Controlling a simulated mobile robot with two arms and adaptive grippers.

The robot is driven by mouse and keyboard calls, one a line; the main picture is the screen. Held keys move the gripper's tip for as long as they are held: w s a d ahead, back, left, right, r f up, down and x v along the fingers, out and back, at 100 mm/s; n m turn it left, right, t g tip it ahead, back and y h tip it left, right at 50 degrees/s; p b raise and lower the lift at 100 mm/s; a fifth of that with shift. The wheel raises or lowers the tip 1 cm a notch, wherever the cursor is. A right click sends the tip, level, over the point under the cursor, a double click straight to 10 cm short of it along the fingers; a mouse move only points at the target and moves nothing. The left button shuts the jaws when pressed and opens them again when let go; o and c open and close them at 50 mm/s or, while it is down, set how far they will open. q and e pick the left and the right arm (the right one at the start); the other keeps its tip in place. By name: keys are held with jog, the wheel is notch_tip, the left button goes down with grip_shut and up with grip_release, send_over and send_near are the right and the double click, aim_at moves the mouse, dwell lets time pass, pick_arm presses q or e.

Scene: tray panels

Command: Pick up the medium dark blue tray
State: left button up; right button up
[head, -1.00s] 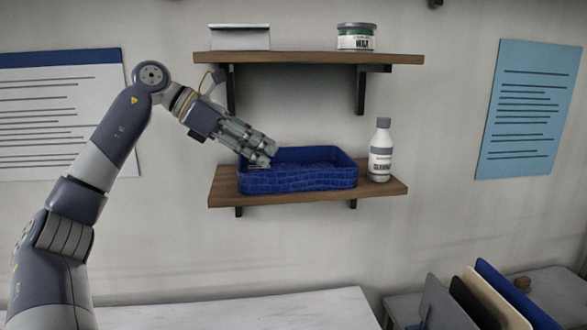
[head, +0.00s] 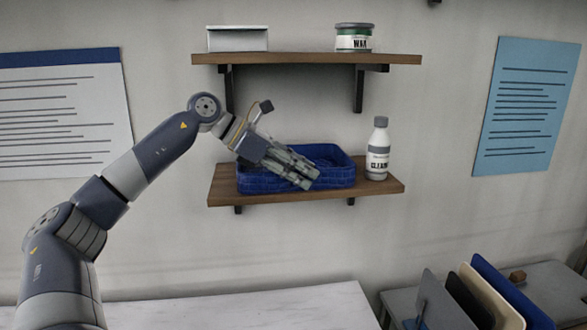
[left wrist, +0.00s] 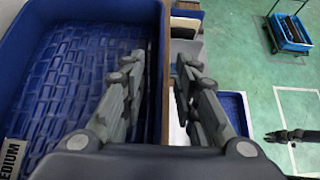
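The dark blue tray (head: 338,178) sits on the lower wooden shelf in the head view. It fills the left of the left wrist view (left wrist: 60,85), where a label inside reads "MEDIUM". My left gripper (head: 307,180) is at the tray's front wall. In the left wrist view its fingers (left wrist: 160,62) are apart, one over the tray's inside and one beyond the front rim, with the rim between them. Whether they touch the wall is unclear. My right gripper (left wrist: 290,136) shows small at the right of the left wrist view; its opening cannot be told.
A white bottle (head: 377,150) stands close to the tray's right on the lower shelf (head: 225,192). An upper shelf (head: 300,59) with a white box (head: 238,40) and a can (head: 353,38) hangs above. Upright panels (head: 500,290) stand low at the right.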

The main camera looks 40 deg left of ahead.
pick_arm(q)
grip_shut()
